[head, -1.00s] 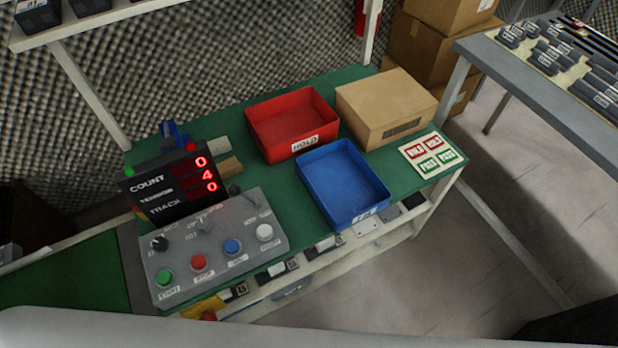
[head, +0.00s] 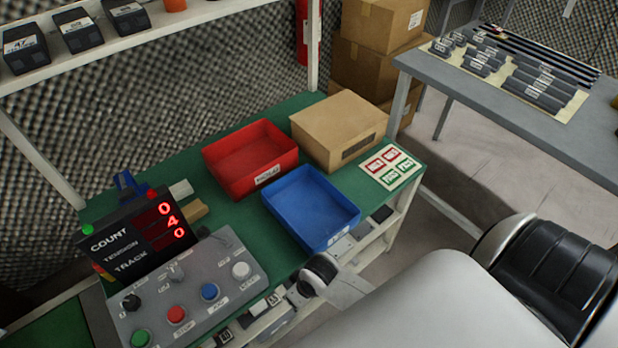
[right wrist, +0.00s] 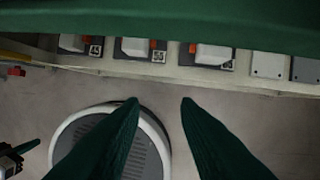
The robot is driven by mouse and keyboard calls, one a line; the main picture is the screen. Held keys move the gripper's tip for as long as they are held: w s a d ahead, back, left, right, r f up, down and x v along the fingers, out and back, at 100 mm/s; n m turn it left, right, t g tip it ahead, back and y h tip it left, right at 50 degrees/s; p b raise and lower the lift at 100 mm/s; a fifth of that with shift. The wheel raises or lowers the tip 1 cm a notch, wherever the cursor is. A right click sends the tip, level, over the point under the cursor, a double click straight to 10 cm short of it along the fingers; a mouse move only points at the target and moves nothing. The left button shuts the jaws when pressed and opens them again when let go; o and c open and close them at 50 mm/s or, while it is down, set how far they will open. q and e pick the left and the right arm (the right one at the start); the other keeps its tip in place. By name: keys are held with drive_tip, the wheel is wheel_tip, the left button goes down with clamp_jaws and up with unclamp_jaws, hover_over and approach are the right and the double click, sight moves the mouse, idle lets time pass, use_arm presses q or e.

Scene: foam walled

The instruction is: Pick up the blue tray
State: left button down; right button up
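The blue tray (head: 318,224) lies on the green bench top (head: 238,234), near its front edge. It looks empty. My right gripper (right wrist: 161,102) is open and empty in the right wrist view, its two dark green fingers apart, with the bench's front edge ahead of it. The tray is not visible in that view. My right arm comes in at the lower right of the head view. A dark piece with a green finger-like tip at the lower left of the right wrist view looks like my left gripper; whether it is open or shut is unclear.
A red bin (head: 252,163) sits right behind the tray, and a cardboard box (head: 340,130) stands behind it to the right. A label card (head: 391,167) lies to the right. A control panel (head: 185,290) and counter display (head: 130,243) are left. A shelf with small devices runs below the bench edge.

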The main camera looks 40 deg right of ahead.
wheel_tip(320, 180, up, 10)
drive_tip(key=w+a, duration=0.2)
wheel_tip(320, 180, up, 6)
drive_tip(key=m+g+h, duration=0.1)
drive_tip(key=g, duration=0.2)
hover_over(284, 218)
drive_tip(key=f, duration=0.3)
drive_tip(key=f+b, duration=0.1)
drive_tip(key=f, duration=0.1)
drive_tip(key=shift+d+f, duration=0.1)
drive_tip(key=shift+d, duration=0.2)
drive_tip(key=shift+a+f, duration=0.15)
drive_tip(key=shift+f, duration=1.3)
drive_tip(key=shift+a+f, duration=0.15)
drive_tip(key=shift+f, duration=1.3)
use_arm(q)
drive_tip(key=shift+s+a+f, duration=0.35)
drive_tip(key=shift+s+f, duration=0.15)
drive_tip(key=shift+f, duration=0.3)
use_arm(e)
clamp_jaws()
